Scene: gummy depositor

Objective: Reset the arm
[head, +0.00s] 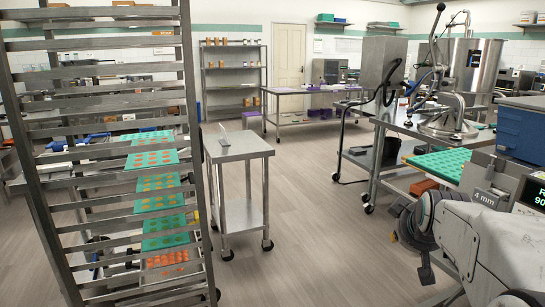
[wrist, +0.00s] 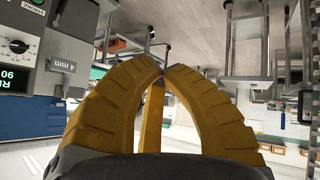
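My gripper (wrist: 163,69) shows in the wrist view with thick yellow ribbed fingers. Its fingertips meet at the top and nothing shows between them, so it is shut and empty. A further yellow finger stands behind, between the two front ones. In the head view my grey-white arm (head: 500,245) is folded in the lower right corner, beside the machine marked "4 mm".
A tall rack (head: 195,165) with green trays of orange gummies stands at left. A small steel cart (head: 238,148) stands beside it. A green mould tray (head: 452,164) lies on the right-hand bench near my arm. The central floor (head: 315,220) is clear.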

